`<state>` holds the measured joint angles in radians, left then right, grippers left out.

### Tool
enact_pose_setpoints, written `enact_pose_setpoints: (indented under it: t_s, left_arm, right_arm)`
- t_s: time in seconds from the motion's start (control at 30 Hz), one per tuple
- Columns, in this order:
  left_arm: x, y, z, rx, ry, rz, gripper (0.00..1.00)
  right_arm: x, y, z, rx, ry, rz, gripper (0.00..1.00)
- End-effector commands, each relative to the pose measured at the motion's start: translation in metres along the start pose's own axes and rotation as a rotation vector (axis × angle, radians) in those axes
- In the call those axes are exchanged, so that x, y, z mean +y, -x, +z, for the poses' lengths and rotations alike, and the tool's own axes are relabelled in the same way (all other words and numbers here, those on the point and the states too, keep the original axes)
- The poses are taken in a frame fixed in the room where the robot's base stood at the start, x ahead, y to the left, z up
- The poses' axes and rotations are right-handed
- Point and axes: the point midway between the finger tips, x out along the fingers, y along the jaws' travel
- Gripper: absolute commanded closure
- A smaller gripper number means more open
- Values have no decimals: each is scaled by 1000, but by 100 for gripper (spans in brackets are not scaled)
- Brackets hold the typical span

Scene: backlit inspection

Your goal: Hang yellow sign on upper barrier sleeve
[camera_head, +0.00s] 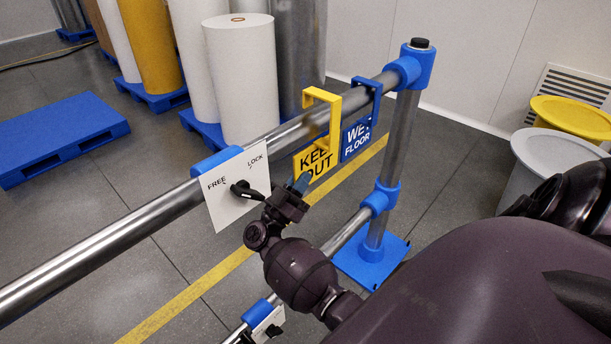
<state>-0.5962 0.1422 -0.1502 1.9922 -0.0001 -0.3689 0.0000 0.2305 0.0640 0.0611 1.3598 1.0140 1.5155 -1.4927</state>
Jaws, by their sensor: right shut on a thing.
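The yellow KEEP OUT sign (318,160) has a square yellow hook that spans the upper rail (110,240). The hook top stands a little above the rail; I cannot tell whether it bears on it. My right gripper (300,184) is shut on the sign's lower left part, with blue fingertips against it. The upper blue sleeve (213,161) sits on the rail to the left of the sign. Its white FREE/LOCK plate (237,184) carries a black lever (246,190) pointing right. My left gripper is out of view.
A blue WET FLOOR sign (356,138) hangs just right of the yellow one, near the post (394,150). A lower rail (345,231) bears another sleeve and plate (265,325). Rolls stand on blue pallets (60,130) behind. Bins (535,165) stand at the right.

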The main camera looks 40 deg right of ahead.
Motion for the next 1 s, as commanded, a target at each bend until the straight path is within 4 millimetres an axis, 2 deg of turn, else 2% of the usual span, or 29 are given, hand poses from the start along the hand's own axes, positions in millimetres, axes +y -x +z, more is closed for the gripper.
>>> enact_pose_setpoints:
  t_s: [0.37,0.77,1.0]
  left_arm:
    - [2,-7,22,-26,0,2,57]
    - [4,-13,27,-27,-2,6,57]
    - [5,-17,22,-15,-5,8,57]
  right_arm:
    - [-25,2,2,1,0,-2,100]
    - [-25,16,22,-1,2,-2,100]
    - [-25,21,30,0,1,-1,100]
